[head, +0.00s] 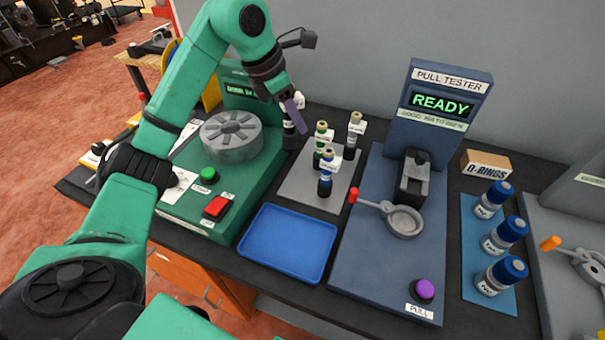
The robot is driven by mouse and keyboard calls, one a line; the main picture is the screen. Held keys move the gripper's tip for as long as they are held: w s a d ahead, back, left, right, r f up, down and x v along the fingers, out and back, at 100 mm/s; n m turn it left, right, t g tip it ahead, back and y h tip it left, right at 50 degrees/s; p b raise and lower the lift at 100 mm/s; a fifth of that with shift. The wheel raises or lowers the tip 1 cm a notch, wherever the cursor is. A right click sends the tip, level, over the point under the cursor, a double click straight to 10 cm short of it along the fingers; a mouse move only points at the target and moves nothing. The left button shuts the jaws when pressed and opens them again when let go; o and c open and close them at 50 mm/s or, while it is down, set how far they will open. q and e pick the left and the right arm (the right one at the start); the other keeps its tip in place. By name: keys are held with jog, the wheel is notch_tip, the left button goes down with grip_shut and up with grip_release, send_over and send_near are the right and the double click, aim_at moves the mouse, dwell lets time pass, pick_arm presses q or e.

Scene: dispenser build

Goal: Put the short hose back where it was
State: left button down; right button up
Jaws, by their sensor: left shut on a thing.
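My left gripper (293,112) reaches in from the upper left and points down at the back left of the grey rack plate (299,190). It is shut on a short dark hose piece with a white tag (290,129), mostly hidden by the fingers. The hose is roughly upright; I cannot tell whether its lower end touches the plate. Three other tagged hose pieces with brass-coloured tops stand on the plate: one at the back right (356,128), one in the middle (322,138) and one in front (326,176). Their tag print is too small to read. My right gripper is not in view.
A green machine with a round grey turntable (232,134) stands left of the rack. An empty blue tray (288,243) lies in front. The pull tester (388,240), reading READY, is to the right. Beyond it are an O-rings box (486,164) and blue-capped bottles (503,235).

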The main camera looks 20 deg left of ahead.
aim_at(294, 139)
pick_arm(q)
jog(key=f, duration=0.6)
jog(key=shift+a, duration=0.25)
jog(key=f, duration=0.2)
jog(key=f+p, duration=0.1)
jog(key=f, duration=0.4)
jog(key=shift+d+f, duration=0.2)
jog(key=shift+d, duration=0.1)
jog(key=shift+w+f, duration=0.1)
jog(key=shift+f, duration=0.2)
jog(key=c, duration=0.6)
grip_release()
jog(key=shift+o, duration=0.2)
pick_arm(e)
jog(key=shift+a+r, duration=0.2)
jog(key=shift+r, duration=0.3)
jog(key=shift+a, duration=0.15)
